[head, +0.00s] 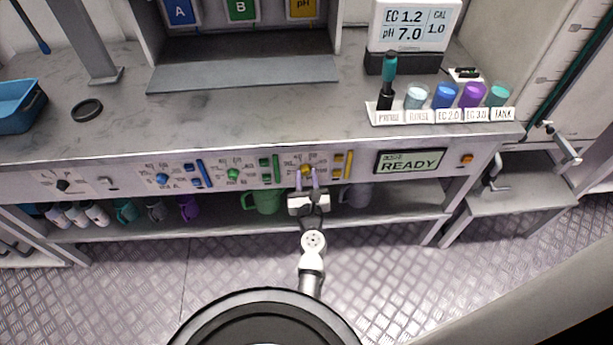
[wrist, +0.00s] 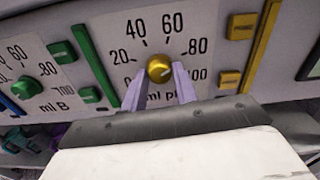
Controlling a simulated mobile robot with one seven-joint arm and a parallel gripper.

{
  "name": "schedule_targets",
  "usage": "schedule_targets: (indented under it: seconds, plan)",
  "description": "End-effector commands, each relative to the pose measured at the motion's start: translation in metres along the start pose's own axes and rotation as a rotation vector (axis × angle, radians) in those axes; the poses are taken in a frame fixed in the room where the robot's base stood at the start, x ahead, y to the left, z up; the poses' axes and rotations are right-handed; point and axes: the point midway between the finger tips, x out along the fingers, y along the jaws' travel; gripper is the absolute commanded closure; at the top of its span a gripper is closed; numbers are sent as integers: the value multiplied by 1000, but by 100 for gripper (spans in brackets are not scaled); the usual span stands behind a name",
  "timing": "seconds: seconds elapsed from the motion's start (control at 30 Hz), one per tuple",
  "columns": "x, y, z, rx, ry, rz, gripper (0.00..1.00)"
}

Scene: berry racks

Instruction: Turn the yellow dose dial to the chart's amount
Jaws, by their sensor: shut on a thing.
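The yellow dose dial (head: 306,169) is on the front panel below the counter, left of the READY display. In the wrist view the yellow dial (wrist: 159,68) sits in a printed scale from 0 to 100, marked ml pH. A small pale mark on the dial seems to point to the right; its exact reading is unclear. My gripper (head: 307,176) reaches up to the panel, and its two purple fingers (wrist: 159,80) are shut on the dial from below, one on each side. They cover part of the lower scale. I cannot make out a dose chart.
A green dial (head: 233,174) and a blue dial (head: 162,179) sit to the left, with coloured bars beside them. Yellow bars (wrist: 239,28) flank the yellow dial's right side. The READY display (head: 410,162) is further right. Mugs (head: 265,201) stand on the shelf below.

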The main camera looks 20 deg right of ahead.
Motion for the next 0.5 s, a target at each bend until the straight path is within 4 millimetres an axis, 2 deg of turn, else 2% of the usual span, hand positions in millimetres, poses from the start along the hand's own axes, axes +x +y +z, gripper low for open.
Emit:
schedule_targets:
  seconds: [0.5]
  plan:
    - [2,-1,3,93,-6,-1,94]
